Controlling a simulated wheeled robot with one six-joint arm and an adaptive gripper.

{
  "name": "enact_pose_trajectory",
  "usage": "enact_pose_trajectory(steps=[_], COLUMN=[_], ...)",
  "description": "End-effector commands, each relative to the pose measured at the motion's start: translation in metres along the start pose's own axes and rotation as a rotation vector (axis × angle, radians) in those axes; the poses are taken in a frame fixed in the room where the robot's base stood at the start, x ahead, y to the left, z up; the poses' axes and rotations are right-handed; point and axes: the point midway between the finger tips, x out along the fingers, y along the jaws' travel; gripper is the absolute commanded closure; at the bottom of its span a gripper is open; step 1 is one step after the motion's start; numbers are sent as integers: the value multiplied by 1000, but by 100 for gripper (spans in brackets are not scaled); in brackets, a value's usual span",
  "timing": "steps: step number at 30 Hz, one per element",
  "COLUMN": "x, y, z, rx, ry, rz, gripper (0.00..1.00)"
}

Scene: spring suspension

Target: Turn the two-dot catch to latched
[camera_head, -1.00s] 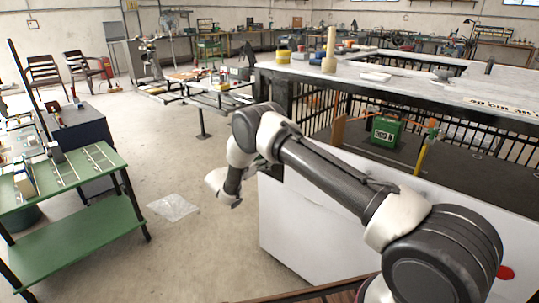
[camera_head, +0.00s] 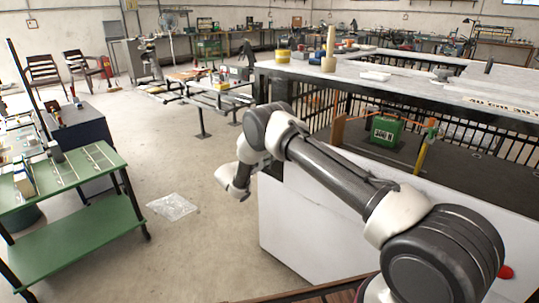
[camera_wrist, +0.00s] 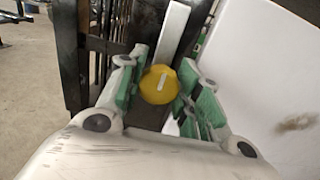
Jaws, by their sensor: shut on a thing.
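In the wrist view, my gripper (camera_wrist: 161,70) has its two green-padded fingers on either side of a round yellow knob (camera_wrist: 158,86). It is shut on this knob. In the head view my arm reaches left past the near corner of the bench, and the gripper's fingers are not visible there.
A dark frame with slats (camera_wrist: 95,50) stands left of the knob in the wrist view, and a white panel (camera_wrist: 265,75) lies to the right. In the head view, a green shelf table (camera_head: 85,165) stands left, with open floor and a clear plastic sheet (camera_head: 172,207) between.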

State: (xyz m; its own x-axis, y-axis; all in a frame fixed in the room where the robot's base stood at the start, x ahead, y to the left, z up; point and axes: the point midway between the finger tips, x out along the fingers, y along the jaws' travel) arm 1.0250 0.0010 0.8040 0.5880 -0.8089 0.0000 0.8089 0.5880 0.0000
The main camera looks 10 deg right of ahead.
Motion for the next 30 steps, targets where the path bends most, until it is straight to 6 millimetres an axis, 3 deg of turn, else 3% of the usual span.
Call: enact_pose_trajectory(steps=[13, 30], x=[0, 0], y=[-1, -3], z=[0, -1], rx=[117, 629], ry=[0, 1], rz=[0, 0], gripper=[100, 100])
